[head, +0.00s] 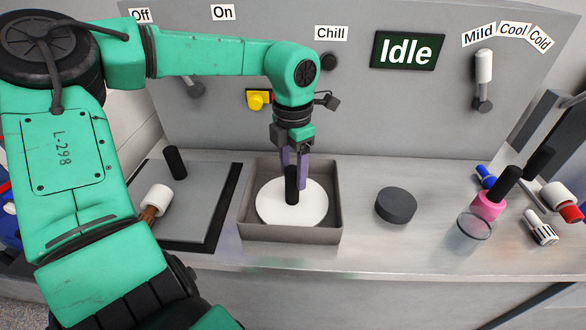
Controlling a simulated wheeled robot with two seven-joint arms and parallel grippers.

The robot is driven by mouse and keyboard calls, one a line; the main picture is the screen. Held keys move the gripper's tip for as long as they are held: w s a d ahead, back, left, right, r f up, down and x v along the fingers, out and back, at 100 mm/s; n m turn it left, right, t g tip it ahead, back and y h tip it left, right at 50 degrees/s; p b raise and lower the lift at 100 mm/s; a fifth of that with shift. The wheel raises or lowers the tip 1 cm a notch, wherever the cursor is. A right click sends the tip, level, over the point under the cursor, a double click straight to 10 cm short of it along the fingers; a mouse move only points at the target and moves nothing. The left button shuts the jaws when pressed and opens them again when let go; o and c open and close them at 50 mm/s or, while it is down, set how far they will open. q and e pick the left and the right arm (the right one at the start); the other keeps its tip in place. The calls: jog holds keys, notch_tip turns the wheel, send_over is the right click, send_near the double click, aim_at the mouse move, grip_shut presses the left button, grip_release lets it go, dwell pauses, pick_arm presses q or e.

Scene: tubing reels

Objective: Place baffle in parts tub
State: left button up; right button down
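The baffle looks to be the white disc (306,206) with an upright black handle (291,186). It sits inside the grey square-walled parts tub (290,234), seemingly flat on its floor. My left gripper (294,180) reaches down into the tub from above, with its purple fingers at the upper part of the handle. The handle overlaps the fingers in the picture, so whether they press on it cannot be told. My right gripper is not in view.
Left of the tub, a dark-edged grey plate (192,225) bears a black cylinder (174,163) and a white roll (157,198). A dark grey disc (396,205) lies to the right. Farther right are a pink piece (488,205), a clear cup (474,228) and several small parts. A panel reading "Idle" (407,50) stands behind.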

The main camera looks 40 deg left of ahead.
pick_arm(q)
jog(key=shift+r, duration=0.2)
notch_tip(320, 180, up, 12)
jog(key=shift+p, duration=0.45)
jog(key=shift+f, duration=0.1)
